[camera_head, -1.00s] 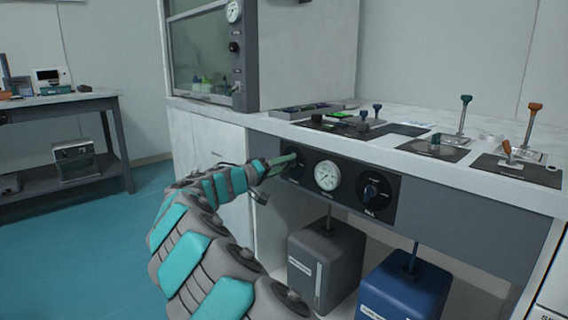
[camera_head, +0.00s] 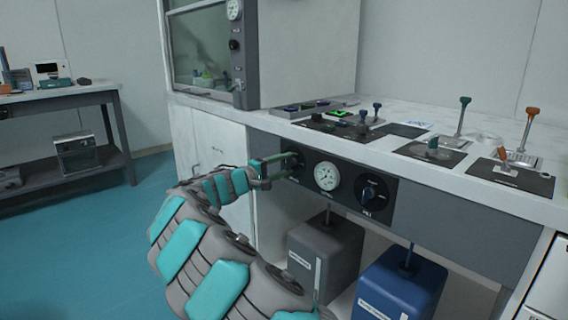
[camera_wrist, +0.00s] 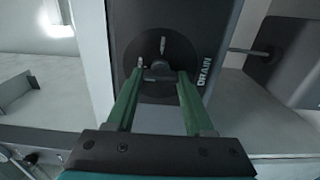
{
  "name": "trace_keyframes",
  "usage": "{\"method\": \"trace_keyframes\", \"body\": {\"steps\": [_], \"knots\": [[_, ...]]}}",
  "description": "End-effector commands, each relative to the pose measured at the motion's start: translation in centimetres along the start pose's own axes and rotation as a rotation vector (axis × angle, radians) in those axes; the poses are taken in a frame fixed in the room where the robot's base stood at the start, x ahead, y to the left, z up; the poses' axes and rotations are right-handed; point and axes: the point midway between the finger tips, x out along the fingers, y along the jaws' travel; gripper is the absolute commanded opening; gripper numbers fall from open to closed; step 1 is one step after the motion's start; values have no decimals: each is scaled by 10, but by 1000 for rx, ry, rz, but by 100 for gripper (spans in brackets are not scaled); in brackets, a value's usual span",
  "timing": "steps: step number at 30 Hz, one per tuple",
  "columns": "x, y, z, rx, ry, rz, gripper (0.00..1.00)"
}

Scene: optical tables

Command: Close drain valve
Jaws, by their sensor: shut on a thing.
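The drain valve (camera_wrist: 155,52) is a round dark dial with a knob on a dark panel, labelled DRAIN in the wrist view. In the head view, the valve (camera_head: 296,157) is at the panel's left end, partly hidden by my gripper. My gripper (camera_wrist: 158,76) has two green fingers reaching to the dial, one on each side of the knob (camera_wrist: 158,70), and is shut on it. In the head view, my gripper (camera_head: 290,160) comes to the panel from the left.
A round gauge (camera_head: 327,176) and a second dark knob (camera_head: 372,192) sit right of the valve on the same panel. A grey container (camera_head: 325,250) and a blue container (camera_head: 400,290) stand below. Levers (camera_head: 462,115) stand on the bench top.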

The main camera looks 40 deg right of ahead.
Motion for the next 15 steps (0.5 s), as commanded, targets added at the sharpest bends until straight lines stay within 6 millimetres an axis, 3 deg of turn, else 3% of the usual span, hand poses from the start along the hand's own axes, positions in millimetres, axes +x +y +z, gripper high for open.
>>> {"method": "trace_keyframes", "body": {"steps": [13,14,15], "knots": [[0,-1,-1,-12,1,-1,0],[0,-1,0,-11,1,-1,54],[0,-1,-1,-11,1,-1,58]]}}
